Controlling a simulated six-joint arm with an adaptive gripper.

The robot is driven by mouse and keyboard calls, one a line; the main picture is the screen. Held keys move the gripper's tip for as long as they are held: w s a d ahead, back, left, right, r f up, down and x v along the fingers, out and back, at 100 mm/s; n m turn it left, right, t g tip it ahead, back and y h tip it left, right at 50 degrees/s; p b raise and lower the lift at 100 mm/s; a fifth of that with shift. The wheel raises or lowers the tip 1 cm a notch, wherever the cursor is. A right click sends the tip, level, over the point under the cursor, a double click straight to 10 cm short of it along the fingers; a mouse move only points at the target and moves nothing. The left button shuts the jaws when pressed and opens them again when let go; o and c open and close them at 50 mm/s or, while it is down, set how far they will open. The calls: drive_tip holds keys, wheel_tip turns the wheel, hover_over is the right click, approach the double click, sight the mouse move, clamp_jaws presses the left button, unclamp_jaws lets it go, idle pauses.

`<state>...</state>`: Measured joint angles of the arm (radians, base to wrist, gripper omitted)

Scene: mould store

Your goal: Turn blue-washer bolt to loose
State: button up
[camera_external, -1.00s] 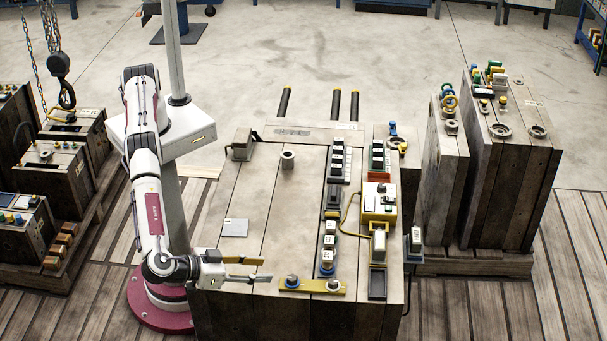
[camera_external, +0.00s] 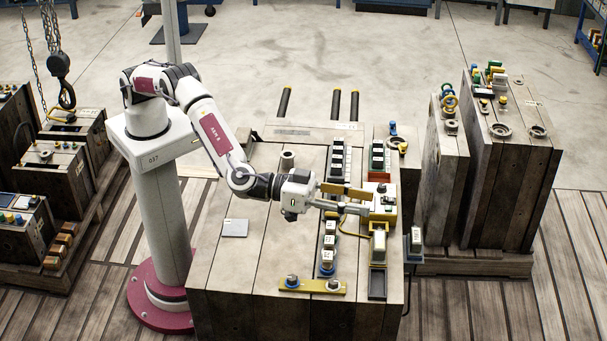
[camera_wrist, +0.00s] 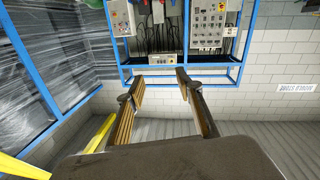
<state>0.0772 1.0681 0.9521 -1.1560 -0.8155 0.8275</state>
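The blue-washer bolt (camera_external: 292,281) sits upright at the left end of the yellow bar (camera_external: 312,287), near the front edge of the wooden block in the external view. A second bolt (camera_external: 334,285), with a pale washer, sits at the bar's right end. My gripper (camera_external: 370,201) is open and points to the right, above the block's right side, near the yellow box. It is behind the bolts and well apart from them. In the wrist view my open fingers (camera_wrist: 164,85) are spread with nothing between them. That view shows a wall and racks, not the bolts.
A yellow box (camera_external: 390,200) stands on the block's right side, close to my fingertips in the picture. A row of white-topped blocks (camera_external: 329,241) runs behind the bar. A grey plate (camera_external: 234,228) lies on the left. The block's (camera_external: 258,250) left surface is mostly clear.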

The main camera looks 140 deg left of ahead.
drive_tip(key=w+d+m+t+h, duration=0.1)
drive_tip(key=m+h, duration=0.2)
drive_tip(key=m+g+h, duration=0.6)
drive_tip(key=g+h, duration=0.2)
drive_tip(key=g, duration=0.3)
approach(292, 277)
drive_tip(key=shift+d+f, duration=0.15)
drive_tip(key=shift+f, duration=0.3)
drive_tip(key=shift+f, duration=0.15)
drive_tip(key=shift+t, duration=0.3)
drive_tip(key=shift+x, duration=3.7)
